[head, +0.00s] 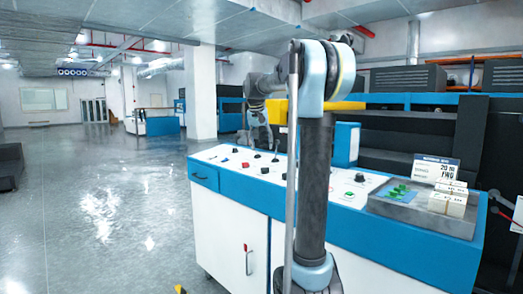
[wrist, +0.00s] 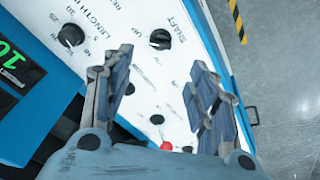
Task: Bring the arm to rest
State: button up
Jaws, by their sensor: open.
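My gripper (wrist: 158,72) is open and empty in the wrist view, its two dark fingers spread apart above a white control panel (wrist: 100,22). In the head view my arm rises in front of the camera and bends over at the top. The gripper (head: 259,134) hangs at the far end, above the panel's far left part. The panel (head: 222,153) carries several knobs and small buttons. A black knob (wrist: 160,39) marked SHAFT and another black knob (wrist: 71,36) show beyond the fingertips. I cannot tell the exact gap between fingers and panel.
A blue and white cabinet (head: 228,232) bears the panel. At its right end are a grey tray (head: 410,209), a stack of white boxes (head: 447,199) and a printed sign (head: 436,170). Dark machinery (head: 408,130) stands behind. The shiny floor (head: 95,200) at left is clear.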

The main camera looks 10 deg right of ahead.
jog(key=s+d+f, duration=0.1)
jog(key=s+f, duration=0.3)
jog(key=s, duration=0.4)
jog(key=s+d+f+n, duration=0.1)
jog(key=s+f, duration=0.3)
jog(key=s, duration=0.3)
jog(key=s+f, duration=0.4)
jog(key=s, duration=0.4)
jog(key=s+f+n+y, duration=0.1)
jog(key=s+f, duration=1.7)
jog(key=f, duration=0.2)
jog(key=shift+s+d+y, duration=0.15)
jog(key=shift+y, duration=0.25)
jog(key=shift+w+f, duration=0.2)
jog(key=shift+w, duration=0.2)
jog(key=shift+c, duration=0.5)
